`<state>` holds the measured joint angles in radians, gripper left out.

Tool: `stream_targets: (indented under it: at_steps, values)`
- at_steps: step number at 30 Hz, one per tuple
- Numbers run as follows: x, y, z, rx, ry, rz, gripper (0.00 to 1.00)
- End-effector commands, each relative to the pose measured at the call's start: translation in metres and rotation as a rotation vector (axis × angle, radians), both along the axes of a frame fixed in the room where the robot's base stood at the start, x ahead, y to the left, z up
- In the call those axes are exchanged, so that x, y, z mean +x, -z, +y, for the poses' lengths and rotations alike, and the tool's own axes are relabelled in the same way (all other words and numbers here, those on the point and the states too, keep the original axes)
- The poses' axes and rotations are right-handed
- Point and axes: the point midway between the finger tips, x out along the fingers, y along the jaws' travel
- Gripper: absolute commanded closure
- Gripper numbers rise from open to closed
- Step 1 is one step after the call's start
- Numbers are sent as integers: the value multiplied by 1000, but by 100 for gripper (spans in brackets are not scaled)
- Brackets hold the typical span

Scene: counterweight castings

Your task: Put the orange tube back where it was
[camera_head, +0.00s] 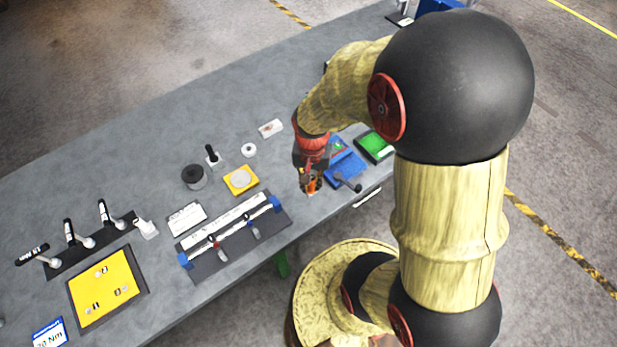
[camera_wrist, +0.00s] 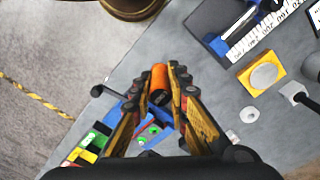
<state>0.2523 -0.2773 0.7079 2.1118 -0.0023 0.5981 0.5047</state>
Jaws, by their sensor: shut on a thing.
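My gripper (camera_head: 311,183) hangs over the front right part of the grey bench, its fingers pointing down. In the wrist view my gripper (camera_wrist: 165,100) is shut on the orange tube (camera_wrist: 160,77), which sits upright-looking between the two finger pads. The tube's dark end faces the camera. In the head view the tube is mostly hidden by the fingers. A blue tray (camera_head: 347,168) with green spots lies just right of and behind the gripper; it also shows below the tube in the wrist view (camera_wrist: 163,142). Whether the tube touches anything beneath cannot be told.
A green tray (camera_head: 375,146) lies right of the blue one. A dark handle (camera_head: 347,183) sticks out at the blue tray's front. Left are a ruler fixture (camera_head: 226,232), a yellow block with a disc (camera_head: 241,180) and a white ring (camera_head: 249,149). Bare bench lies behind.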

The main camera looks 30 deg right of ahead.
Motion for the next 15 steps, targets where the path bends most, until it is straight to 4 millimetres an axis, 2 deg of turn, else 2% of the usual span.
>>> stream_targets:
  at_steps: [3,9,15]
  values:
    - [21,14,-13,1,1,4,100]
    - [45,48,-27,1,0,4,100]
    - [56,62,-33,1,-2,1,100]
